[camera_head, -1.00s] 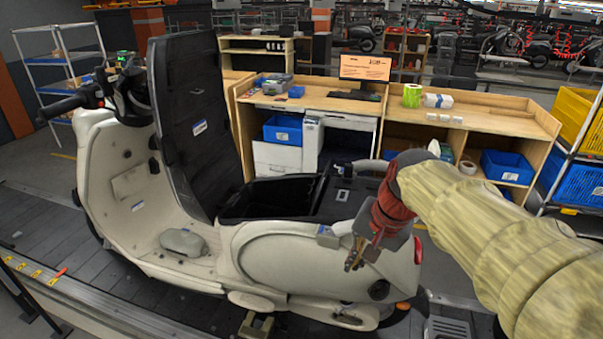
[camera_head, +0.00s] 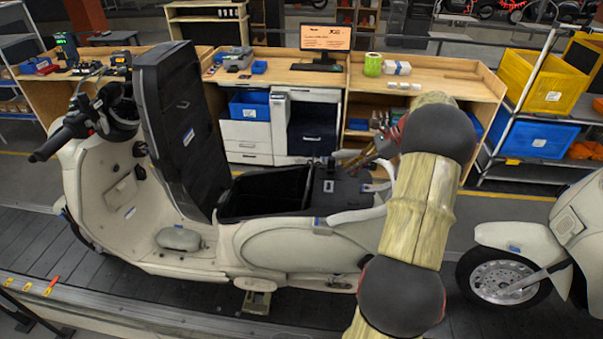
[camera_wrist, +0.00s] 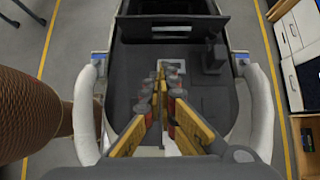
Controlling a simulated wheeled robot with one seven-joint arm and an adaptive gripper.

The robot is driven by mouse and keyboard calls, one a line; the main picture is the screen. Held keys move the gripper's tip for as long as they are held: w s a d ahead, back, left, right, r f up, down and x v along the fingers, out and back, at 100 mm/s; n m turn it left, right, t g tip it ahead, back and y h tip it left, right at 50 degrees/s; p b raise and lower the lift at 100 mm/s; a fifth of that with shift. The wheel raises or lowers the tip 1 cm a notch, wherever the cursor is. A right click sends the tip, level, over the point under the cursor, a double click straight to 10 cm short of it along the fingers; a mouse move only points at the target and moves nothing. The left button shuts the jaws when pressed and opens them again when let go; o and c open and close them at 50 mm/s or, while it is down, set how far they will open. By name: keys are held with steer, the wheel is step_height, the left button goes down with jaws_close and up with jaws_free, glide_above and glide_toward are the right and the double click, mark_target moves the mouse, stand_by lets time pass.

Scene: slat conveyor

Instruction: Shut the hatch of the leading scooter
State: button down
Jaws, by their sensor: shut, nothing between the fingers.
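The leading cream scooter (camera_head: 285,245) stands on the slat conveyor, facing left. Its black hatch (camera_head: 180,125) stands up and open, leaning slightly left, in front of the open black storage bin (camera_head: 265,193). My gripper (camera_head: 345,158) is above the dark rear deck (camera_head: 335,190), behind the bin and well apart from the hatch. My arm hides part of the scooter's tail. In the wrist view the gripper's fingers (camera_wrist: 160,72) are together and empty over the deck, between the two pale grab rails (camera_wrist: 262,110). The bin (camera_wrist: 172,28) shows at the top there.
A second cream scooter (camera_head: 560,235) stands behind at the right. Wooden workbenches (camera_head: 285,75) with a monitor (camera_head: 325,42) and blue bins line the far side. A rack with yellow (camera_head: 535,82) and blue crates is at the right. An aisle separates benches and conveyor.

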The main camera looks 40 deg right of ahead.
steer(key=x, duration=1)
steer(key=shift+w+d+f+p, duration=0.1)
steer(key=shift+d+f+p, duration=0.05)
steer(key=shift+d+p, duration=0.2)
steer(key=shift+w+a+p, duration=0.3)
steer(key=shift+w+a, duration=0.75)
steer(key=shift+w, duration=0.2)
steer(key=shift+w+a, duration=0.15)
steer(key=shift+w, duration=0.1)
steer(key=shift+a, duration=0.1)
